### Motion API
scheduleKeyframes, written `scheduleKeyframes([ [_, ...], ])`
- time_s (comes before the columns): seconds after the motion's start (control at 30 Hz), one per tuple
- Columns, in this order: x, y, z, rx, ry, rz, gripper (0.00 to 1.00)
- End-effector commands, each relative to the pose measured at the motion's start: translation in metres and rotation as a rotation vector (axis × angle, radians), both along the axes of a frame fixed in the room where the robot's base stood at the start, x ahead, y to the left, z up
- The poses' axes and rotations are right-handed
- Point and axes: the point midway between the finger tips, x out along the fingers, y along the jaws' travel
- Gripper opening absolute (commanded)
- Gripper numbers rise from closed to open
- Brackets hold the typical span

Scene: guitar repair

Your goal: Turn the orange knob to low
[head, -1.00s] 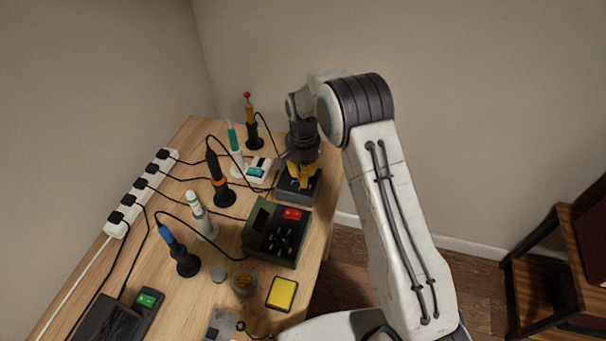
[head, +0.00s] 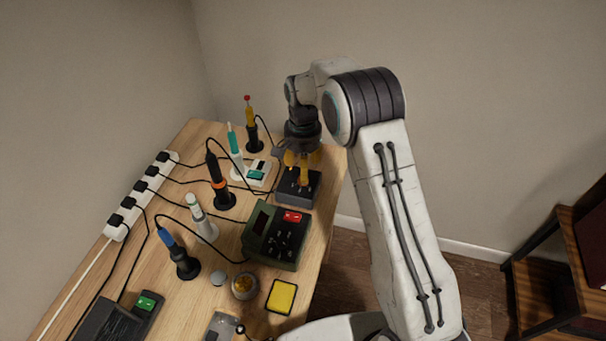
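My gripper (head: 299,172) points down over a small dark grey station box (head: 296,195) near the far right edge of the workbench. Its yellow-orange fingers are just above or at the top of the box; whether they touch it I cannot tell. Their spacing is too small and overlapped to read. I cannot make out the orange knob or its setting; the fingers and wrist cover part of the box's top.
A green station with a red switch (head: 277,235) stands in front of the box. Several soldering irons in stands, including a teal one (head: 234,143) and a yellow one (head: 251,124), stand to the left with loose cables. A yellow sponge (head: 282,296) lies nearer.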

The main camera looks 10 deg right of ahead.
Motion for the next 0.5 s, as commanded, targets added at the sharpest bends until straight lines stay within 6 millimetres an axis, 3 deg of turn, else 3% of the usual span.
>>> scheduleKeyframes([
  [0.2, 0.001, 0.000, 0.037, 0.001, -0.003, 0.000, 0.53],
  [0.5, 0.000, 0.000, 0.065, 0.000, 0.001, 0.000, 0.53],
])
